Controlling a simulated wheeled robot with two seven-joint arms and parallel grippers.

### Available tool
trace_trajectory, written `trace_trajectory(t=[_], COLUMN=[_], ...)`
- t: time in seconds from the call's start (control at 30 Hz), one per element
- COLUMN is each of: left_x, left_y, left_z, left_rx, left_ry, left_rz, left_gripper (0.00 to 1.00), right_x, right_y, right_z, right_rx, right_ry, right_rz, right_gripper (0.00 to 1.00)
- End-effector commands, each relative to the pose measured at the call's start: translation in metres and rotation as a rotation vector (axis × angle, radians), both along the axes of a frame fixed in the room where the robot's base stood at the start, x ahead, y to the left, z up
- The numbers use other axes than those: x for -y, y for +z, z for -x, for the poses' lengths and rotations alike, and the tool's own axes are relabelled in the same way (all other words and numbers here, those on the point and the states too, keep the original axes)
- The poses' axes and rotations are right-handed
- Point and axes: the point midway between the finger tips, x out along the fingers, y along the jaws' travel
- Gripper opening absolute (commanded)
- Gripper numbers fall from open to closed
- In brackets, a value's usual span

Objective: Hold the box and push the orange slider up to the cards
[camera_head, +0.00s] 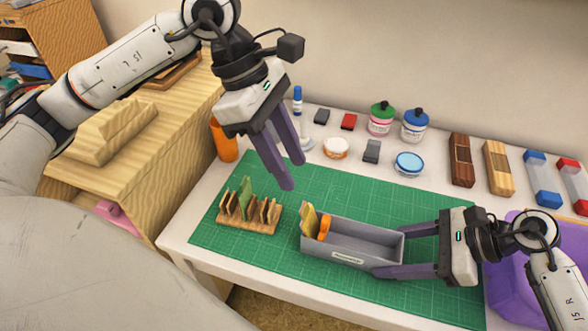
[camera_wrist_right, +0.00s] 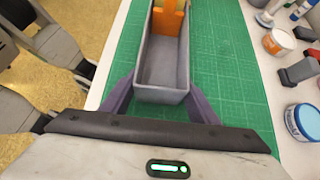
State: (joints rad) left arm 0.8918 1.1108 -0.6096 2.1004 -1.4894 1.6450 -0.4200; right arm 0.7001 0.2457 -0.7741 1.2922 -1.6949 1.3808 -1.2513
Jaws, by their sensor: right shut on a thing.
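A grey open box (camera_head: 362,244) with a white label lies on the green cutting mat (camera_head: 335,198). The orange slider (camera_head: 325,228) stands inside it near its left end, close to yellowish cards (camera_head: 309,219). In the right wrist view the grey box (camera_wrist_right: 165,62) and orange slider (camera_wrist_right: 168,18) show ahead. My right gripper (camera_head: 391,250) is shut on the right end of the box, one finger along each long side. My left gripper (camera_head: 288,168) hangs above the mat, left of and behind the box. Its two fingers are close together at the tips, touching nothing; their gap is hard to judge.
A wooden slotted rack (camera_head: 251,224) with a green card stands left of the box. An orange cup (camera_head: 223,140), glue bottle (camera_head: 299,110), ink jars (camera_head: 381,118) and inkpads line the back. A purple bin (camera_head: 518,276) is at right. The mat behind the box is clear.

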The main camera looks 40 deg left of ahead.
Motion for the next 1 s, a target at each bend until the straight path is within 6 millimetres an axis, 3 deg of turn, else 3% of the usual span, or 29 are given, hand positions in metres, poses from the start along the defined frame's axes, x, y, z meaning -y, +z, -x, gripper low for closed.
trace_trajectory(t=[0.2,0.37,0.4,0.47,0.67,0.8,1.0], left_x=[0.0,0.009,0.016,0.032,0.106,0.152,0.193], left_y=[0.0,-0.002,-0.004,-0.006,-0.02,-0.028,-0.04], left_z=[0.0,-0.001,-0.002,-0.004,0.0,0.008,0.017], left_rx=[0.0,-0.004,-0.007,-0.013,-0.032,-0.033,-0.028], left_ry=[0.001,-0.035,-0.063,-0.123,-0.461,-0.724,-1.072], left_rz=[0.0,0.004,0.006,0.007,-0.052,-0.168,-0.44], left_gripper=[0.34,0.07,0.01,0.0,0.0,0.0,0.0], right_x=[0.0,0.0,0.0,0.0,0.0,0.0,0.0], right_y=[-0.001,-0.001,-0.001,-0.001,0.0,0.0,0.0], right_z=[0.001,0.001,0.001,0.001,0.0,0.0,0.0], right_rx=[-0.001,-0.002,-0.001,-0.001,0.0,-0.001,0.0], right_ry=[0.002,0.002,0.002,0.002,0.001,0.0,-0.001], right_rz=[0.002,0.001,0.001,0.001,0.001,0.001,0.001], right_gripper=[0.35,0.35,0.35,0.35,0.35,0.35,0.35])
